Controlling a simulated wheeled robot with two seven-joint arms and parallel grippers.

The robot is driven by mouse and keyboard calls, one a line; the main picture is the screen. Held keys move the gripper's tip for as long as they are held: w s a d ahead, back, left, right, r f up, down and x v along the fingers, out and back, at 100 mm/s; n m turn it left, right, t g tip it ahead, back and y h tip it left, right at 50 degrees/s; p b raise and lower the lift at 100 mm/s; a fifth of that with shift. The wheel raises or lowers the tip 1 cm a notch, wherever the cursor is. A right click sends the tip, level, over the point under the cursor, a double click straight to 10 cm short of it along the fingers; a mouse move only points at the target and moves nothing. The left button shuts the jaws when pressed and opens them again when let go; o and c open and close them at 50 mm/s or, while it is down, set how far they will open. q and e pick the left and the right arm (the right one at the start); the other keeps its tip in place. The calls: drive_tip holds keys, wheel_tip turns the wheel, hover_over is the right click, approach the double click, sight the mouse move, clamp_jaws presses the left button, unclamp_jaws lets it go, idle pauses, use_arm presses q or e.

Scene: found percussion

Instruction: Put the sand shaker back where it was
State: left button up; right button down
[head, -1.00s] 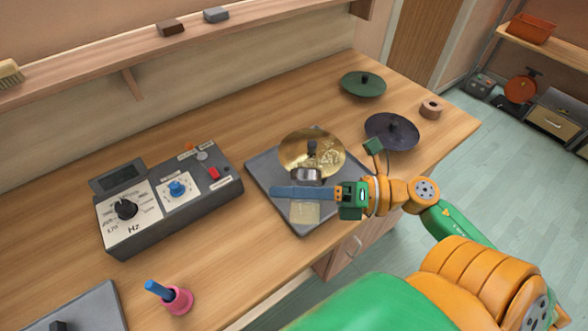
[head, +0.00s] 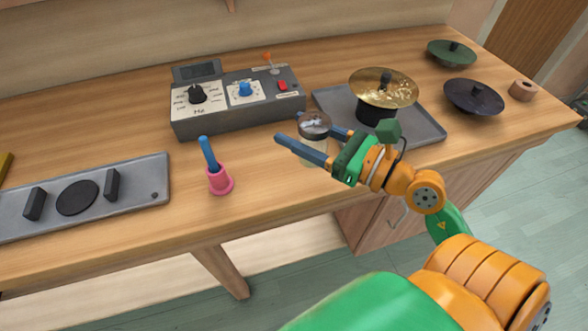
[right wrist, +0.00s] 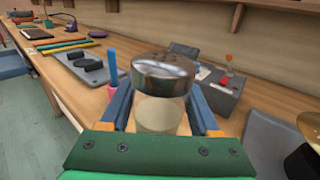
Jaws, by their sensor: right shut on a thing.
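The sand shaker is a clear jar (head: 311,152) with a grey metal lid and pale sand-coloured contents. It is upright between the blue fingers of my right gripper (head: 290,128), which is shut on it. It appears over the front part of the bench, left of the grey tray (head: 425,123); its height above the wood is hard to tell. In the right wrist view the jar (right wrist: 160,112) stands between both fingers, lid up. My left gripper is not in view.
A pink holder with a blue stick (head: 220,182) stands left of the shaker. The control box (head: 240,118) is behind. A grey plate with black pads (head: 140,202) lies at left. Bare wood lies between holder and gripper.

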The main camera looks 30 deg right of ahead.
drive_tip(key=w+f+b, duration=0.1)
drive_tip(key=f, duration=0.1)
drive_tip(key=w+d+f+b, duration=0.1)
drive_tip(key=w+f+b, duration=0.1)
drive_tip(key=w+d+f+b, duration=0.1)
drive_tip(key=f, duration=0.1)
drive_tip(key=shift+w+d+f+b, duration=0.1)
drive_tip(key=shift+w+d+b, duration=0.05)
drive_tip(key=shift+w+b, duration=0.25)
drive_tip(key=shift+w+d+f, duration=0.1)
drive_tip(key=shift+w+f, duration=0.05)
drive_tip(key=shift+w, duration=0.05)
drive_tip(key=f+b, duration=0.2)
drive_tip(key=b, duration=0.1)
drive_tip(key=f+b, duration=0.1)
drive_tip(key=f, duration=0.1)
drive_tip(key=shift+w+d, duration=0.25)
drive_tip(key=shift+w, duration=0.15)
drive_tip(key=shift+s+a+r, duration=0.1)
drive_tip(key=shift+r, duration=0.3)
drive_tip(key=c, duration=0.5)
unclamp_jaws()
drive_tip(key=shift+f, duration=0.15)
drive_tip(key=o, duration=0.4)
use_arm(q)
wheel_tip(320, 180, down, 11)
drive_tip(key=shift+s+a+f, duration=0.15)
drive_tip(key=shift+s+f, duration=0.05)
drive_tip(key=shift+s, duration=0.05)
